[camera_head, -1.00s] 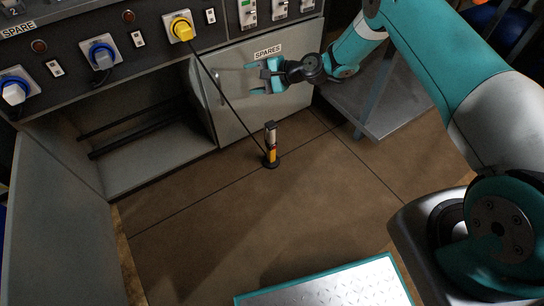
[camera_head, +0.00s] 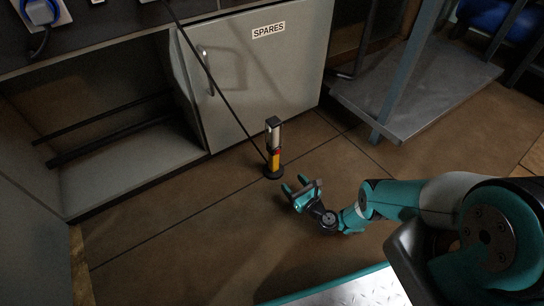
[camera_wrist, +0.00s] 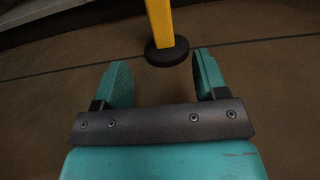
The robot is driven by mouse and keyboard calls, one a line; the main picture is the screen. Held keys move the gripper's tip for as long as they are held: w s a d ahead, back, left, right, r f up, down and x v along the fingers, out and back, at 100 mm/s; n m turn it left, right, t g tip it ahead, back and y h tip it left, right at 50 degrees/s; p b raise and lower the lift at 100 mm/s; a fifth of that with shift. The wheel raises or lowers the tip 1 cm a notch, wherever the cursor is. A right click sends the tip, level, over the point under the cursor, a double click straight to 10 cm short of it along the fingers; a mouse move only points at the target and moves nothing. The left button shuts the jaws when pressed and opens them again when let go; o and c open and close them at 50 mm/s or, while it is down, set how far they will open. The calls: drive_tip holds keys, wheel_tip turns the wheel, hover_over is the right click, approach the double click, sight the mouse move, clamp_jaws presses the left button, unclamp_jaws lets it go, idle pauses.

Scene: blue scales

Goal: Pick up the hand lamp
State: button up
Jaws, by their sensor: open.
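The hand lamp (camera_head: 274,147) stands upright on the brown floor in front of the cabinet, with a grey and black upper part, a yellow-orange lower part and a round black base. In the wrist view its yellow body (camera_wrist: 160,22) and black base show just beyond the fingertips; its top is out of frame. My gripper (camera_head: 294,186) is low near the floor, to the lower right of the lamp, apart from it. Its two teal fingers are spread and empty, pointing towards the lamp, also in the wrist view (camera_wrist: 162,72).
A grey cabinet door marked SPARES (camera_head: 258,75) is behind the lamp. A dark cable (camera_head: 222,88) slants down to beside the lamp. An open shelf compartment (camera_head: 115,160) is at left, and a metal rack shelf (camera_head: 420,95) at upper right. Floor left of the lamp is clear.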

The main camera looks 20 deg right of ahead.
sight(276, 164)
drive_tip(key=b+x, duration=0.2)
drive_tip(key=x, duration=0.1)
drive_tip(key=b+x, duration=0.5)
drive_tip(key=x, duration=0.1)
drive_tip(key=shift+w+d+f+b, duration=0.1)
drive_tip(key=shift+d+f+b, duration=0.15)
drive_tip(key=shift+b, duration=0.1)
drive_tip(key=b+x, duration=0.4)
drive_tip(key=x, duration=0.1)
drive_tip(key=shift+a+r, duration=0.15)
drive_tip(key=shift+a, duration=0.1)
drive_tip(key=shift+w+r+b, duration=0.15)
drive_tip(key=shift+w+b, duration=0.1)
drive_tip(key=shift+b, duration=0.1)
drive_tip(key=shift+r, duration=0.1)
clamp_jaws()
